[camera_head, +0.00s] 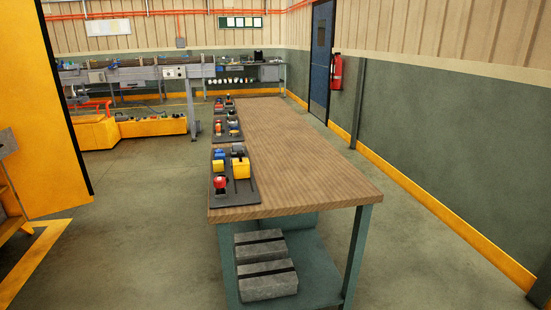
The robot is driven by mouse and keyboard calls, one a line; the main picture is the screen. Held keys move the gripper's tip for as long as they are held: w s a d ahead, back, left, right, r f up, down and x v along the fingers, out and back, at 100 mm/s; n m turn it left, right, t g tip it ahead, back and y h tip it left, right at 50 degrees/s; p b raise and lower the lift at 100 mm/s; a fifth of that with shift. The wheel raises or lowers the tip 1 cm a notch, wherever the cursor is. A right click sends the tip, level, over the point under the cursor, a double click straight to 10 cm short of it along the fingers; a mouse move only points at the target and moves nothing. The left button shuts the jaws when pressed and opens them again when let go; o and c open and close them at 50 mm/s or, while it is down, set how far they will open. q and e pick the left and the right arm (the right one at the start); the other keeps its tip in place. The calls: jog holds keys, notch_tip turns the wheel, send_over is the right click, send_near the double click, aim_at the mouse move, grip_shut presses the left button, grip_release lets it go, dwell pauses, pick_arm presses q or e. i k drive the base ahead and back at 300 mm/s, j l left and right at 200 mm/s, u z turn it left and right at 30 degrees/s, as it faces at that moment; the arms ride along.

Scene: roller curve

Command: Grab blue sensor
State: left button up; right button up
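A long wooden-topped table (290,150) stands ahead of me. Several dark trays with small parts lie in a row along its left edge. The nearest tray (240,197) holds a small blue part (218,154), which may be the blue sensor; it is too small to tell. In the same tray are a yellow block (241,168), a smaller yellow part (218,167) and a red part (221,182). Neither of my grippers is in view.
Grey blocks (265,265) lie on the table's lower shelf. A large yellow panel (50,110) stands at the left. Open floor (150,200) lies left of the table. A conveyor (130,75) stands at the back left; a blue door (321,60) and fire extinguisher (336,72) are right.

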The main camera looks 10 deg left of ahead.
aim_at(219, 156)
jog(key=i+j+z, duration=0.15)
jog(key=z, duration=0.25)
jog(key=j+z, duration=0.4)
jog(key=i+j+z, duration=0.15)
jog(key=j+z, duration=0.45)
jog(key=z, duration=0.2)
